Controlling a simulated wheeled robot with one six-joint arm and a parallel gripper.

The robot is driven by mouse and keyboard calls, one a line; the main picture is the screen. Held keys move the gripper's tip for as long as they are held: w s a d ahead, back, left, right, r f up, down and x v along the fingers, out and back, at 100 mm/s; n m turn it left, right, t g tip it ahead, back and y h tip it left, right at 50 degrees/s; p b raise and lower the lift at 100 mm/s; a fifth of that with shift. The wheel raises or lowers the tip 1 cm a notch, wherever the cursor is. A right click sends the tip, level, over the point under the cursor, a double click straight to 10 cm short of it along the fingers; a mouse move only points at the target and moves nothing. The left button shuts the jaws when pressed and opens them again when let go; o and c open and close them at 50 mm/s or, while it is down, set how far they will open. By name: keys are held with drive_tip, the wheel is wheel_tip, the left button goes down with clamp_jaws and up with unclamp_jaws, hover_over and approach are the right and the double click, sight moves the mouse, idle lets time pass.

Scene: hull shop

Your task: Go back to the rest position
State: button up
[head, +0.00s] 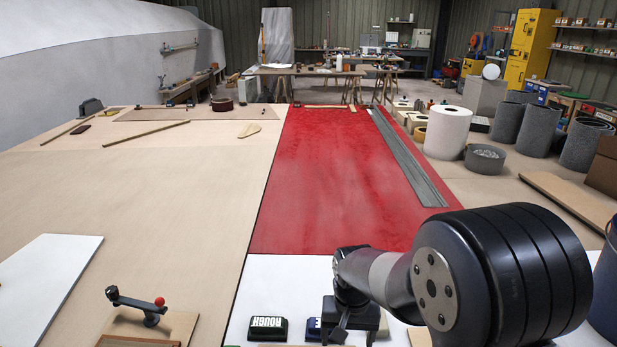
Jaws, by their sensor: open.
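My arm reaches in from the lower right of the head view. My gripper (340,335) is at the bottom centre, pointing down over the white surface (275,285). It is open, and I see nothing held in it. Whether the fingers touch the blue block cannot be told.
A red panel (325,180) with grey strips (405,160) lies beyond the gripper. A white roll (447,132) and grey rolls (540,130) stand at right. The tan surface at left is largely clear.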

drive_tip(key=shift+w+d+f+b, duration=0.1)
drive_tip(key=shift+d+f+b, duration=0.15)
drive_tip(key=shift+f, duration=0.3)
drive_tip(key=shift+w+d+f+b, duration=0.1)
drive_tip(key=shift+f+b, duration=0.25)
drive_tip(key=shift+f, duration=0.2)
drive_tip(key=shift+s+a+f+b, duration=0.1)
drive_tip(key=shift+a+f+b, duration=0.05)
drive_tip(key=shift+f+b, duration=0.65)
drive_tip(key=shift+f, duration=0.1)
